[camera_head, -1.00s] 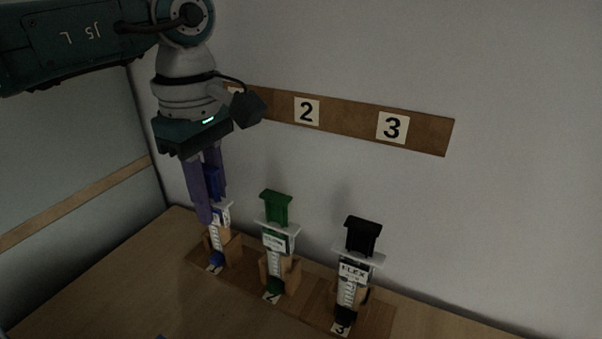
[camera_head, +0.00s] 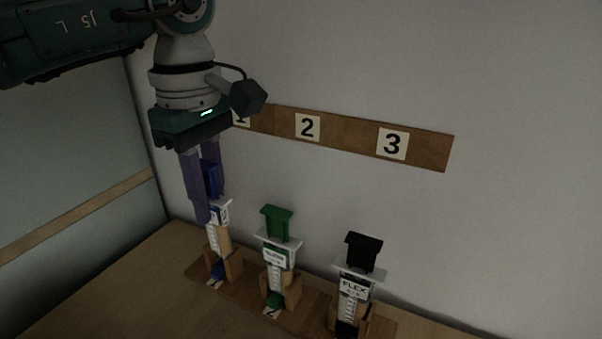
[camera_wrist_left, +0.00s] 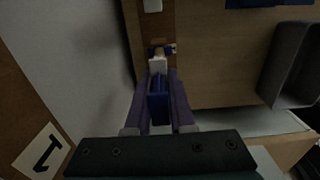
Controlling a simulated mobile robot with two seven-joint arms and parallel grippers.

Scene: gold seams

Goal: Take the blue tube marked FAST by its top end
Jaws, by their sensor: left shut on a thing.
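The blue tube (camera_head: 213,239) is a syringe-like upright body with a blue top end, a white flange and a printed label too small to read. It is at the left place of the wooden stand (camera_head: 310,322). My left gripper (camera_head: 207,217) comes down from above with its purple fingers shut on the blue top end. In the left wrist view the blue top end (camera_wrist_left: 158,98) lies between the two fingers (camera_wrist_left: 158,82). I cannot tell whether the tube's foot still rests in its holder. My right gripper is not in view.
A green-topped tube (camera_head: 278,255) and a black-topped tube marked FLEX (camera_head: 353,288) stand to the right. A numbered wooden strip (camera_head: 350,136) runs along the wall behind. The left wrist view also shows a grey tray (camera_wrist_left: 292,65) on the table at right.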

